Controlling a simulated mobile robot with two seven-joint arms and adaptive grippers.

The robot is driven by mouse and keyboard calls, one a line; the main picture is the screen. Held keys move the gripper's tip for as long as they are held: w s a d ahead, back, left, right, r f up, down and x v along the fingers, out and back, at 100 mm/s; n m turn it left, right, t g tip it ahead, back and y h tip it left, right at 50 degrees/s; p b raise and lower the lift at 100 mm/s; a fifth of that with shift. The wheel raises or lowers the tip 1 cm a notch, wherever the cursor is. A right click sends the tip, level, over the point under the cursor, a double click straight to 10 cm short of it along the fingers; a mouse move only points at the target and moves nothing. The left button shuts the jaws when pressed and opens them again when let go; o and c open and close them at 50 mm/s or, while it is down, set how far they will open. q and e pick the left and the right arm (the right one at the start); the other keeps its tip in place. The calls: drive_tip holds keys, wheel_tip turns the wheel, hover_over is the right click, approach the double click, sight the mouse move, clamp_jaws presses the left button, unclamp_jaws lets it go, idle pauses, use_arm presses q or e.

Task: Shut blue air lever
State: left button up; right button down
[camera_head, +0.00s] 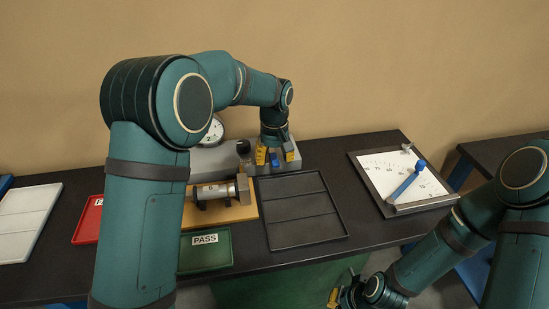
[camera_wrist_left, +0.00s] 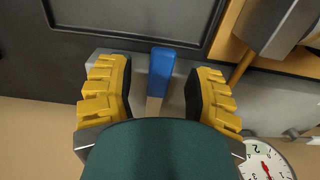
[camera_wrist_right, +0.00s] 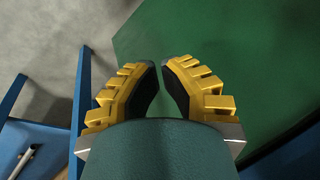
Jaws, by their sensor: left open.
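The blue lever (camera_wrist_left: 161,72) stands between the two yellow fingers of my left gripper (camera_wrist_left: 160,95) in the left wrist view, with a gap on each side. In the head view my left gripper (camera_head: 276,158) points down at the right end of a grey base (camera_head: 215,160), with a bit of the blue lever (camera_head: 274,160) showing between its fingers. My left gripper is open around the lever. My right gripper (camera_wrist_right: 165,65) hangs low over green and grey surfaces. Its fingertips lie close with a narrow gap, and nothing shows between them.
A dial gauge (camera_head: 213,131) and a metal cylinder fixture (camera_head: 215,193) stand left of my left gripper. A black divided tray (camera_head: 303,238) lies in front.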

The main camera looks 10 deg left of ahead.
use_arm(q)
drive_tip(key=shift+c, duration=0.4)
clamp_jaws()
